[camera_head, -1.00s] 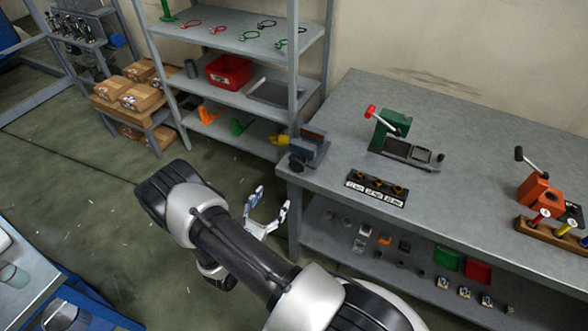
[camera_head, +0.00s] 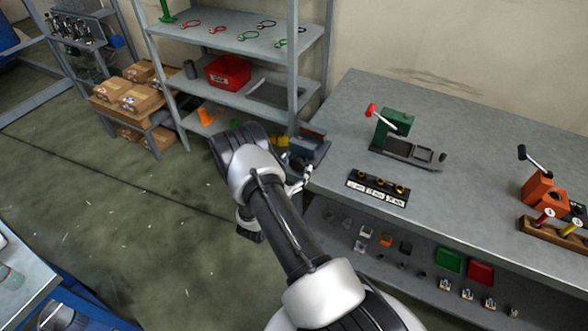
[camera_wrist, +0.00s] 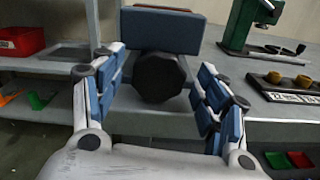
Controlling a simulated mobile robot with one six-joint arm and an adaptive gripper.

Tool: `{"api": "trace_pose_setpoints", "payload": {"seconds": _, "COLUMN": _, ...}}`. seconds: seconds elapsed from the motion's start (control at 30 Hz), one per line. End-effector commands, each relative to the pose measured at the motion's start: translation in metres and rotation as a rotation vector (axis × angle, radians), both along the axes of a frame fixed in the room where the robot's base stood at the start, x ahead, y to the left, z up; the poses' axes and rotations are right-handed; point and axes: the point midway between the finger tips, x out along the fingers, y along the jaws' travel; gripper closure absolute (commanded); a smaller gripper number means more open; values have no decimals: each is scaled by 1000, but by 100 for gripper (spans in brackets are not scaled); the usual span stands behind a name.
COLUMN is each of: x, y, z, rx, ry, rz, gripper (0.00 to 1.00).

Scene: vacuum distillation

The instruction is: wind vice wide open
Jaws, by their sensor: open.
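The vice (camera_head: 309,143) is mounted at the left corner of the grey workbench, with blue-grey jaws. In the wrist view its body (camera_wrist: 162,30) shows at top centre, with a dark faceted knob (camera_wrist: 158,77) facing me below it. My gripper (camera_head: 300,178) is at the bench corner, just in front of the vice. In the wrist view my gripper (camera_wrist: 160,95) is open, its blue-padded fingers on either side of the knob. Gaps show between fingers and knob, so they look apart. In the head view my arm hides the knob and part of the vice.
The workbench (camera_head: 350,105) carries a green press (camera_head: 393,125), a labelled black strip (camera_head: 378,188) and an orange press (camera_head: 540,188). A shelf rack (camera_head: 245,45) with a red bin (camera_head: 228,72) stands left of the vice. Floor at left is open.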

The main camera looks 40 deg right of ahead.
Motion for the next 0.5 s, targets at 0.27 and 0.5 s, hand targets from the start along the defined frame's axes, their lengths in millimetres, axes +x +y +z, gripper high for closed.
{"api": "trace_pose_setpoints", "payload": {"seconds": 0.27, "x": 0, "y": 0, "z": 0, "rx": 0, "ry": 0, "rz": 0, "gripper": 40}}
{"api": "trace_pose_setpoints", "payload": {"seconds": 0.5, "x": 0, "y": 1, "z": 0, "rx": 0, "ry": 0, "rz": 0, "gripper": 55}}
